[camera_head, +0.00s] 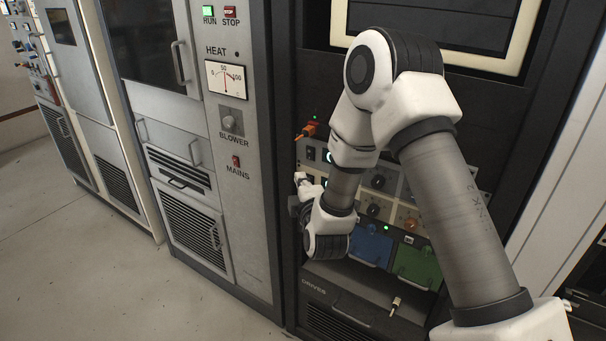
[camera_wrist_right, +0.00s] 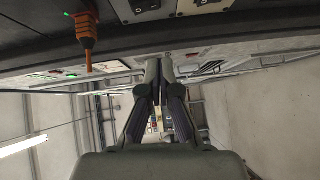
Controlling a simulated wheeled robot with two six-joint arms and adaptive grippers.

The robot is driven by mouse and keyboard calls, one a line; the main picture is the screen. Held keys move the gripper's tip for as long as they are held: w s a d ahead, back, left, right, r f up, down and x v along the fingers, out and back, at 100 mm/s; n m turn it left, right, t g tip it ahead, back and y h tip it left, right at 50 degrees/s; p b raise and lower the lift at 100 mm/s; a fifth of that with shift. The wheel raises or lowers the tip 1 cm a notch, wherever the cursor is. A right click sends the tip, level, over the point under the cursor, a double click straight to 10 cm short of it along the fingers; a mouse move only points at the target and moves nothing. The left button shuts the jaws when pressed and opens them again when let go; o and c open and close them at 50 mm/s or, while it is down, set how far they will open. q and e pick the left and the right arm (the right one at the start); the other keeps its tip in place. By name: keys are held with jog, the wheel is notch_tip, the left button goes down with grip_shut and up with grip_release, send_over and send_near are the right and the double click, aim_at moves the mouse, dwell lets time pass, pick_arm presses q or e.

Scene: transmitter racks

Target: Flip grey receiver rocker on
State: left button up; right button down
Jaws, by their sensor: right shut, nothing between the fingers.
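A grey-faced unit (camera_head: 318,166) sits in the dark rack, partly hidden behind my right arm. A small dark rocker switch (camera_head: 311,153) shows at its left end, beside another lit white spot. I cannot tell the rocker's position. My right gripper (camera_head: 299,181) is near the left edge of this unit, below the rocker, and it is shut and empty. In the right wrist view its fingers (camera_wrist_right: 158,70) are together, with panels and dark switches (camera_wrist_right: 145,5) upside down or tilted at the top. Contact with the rocker cannot be told. My left gripper is not in view.
An orange plug (camera_head: 308,129) sticks out above the unit; it also shows in the right wrist view (camera_wrist_right: 87,35). Below are a blue panel (camera_head: 371,247), a green panel (camera_head: 417,266) and a drives drawer (camera_head: 345,300). A grey heat cabinet (camera_head: 236,130) stands left. The floor is clear.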

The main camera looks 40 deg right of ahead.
jog(key=s, duration=0.1)
jog(key=s+f, duration=0.1)
jog(key=s, duration=0.1)
jog(key=s+a+f+b, duration=0.1)
jog(key=s, duration=0.1)
dwell(0.3)
jog(key=shift+a+r, duration=0.1)
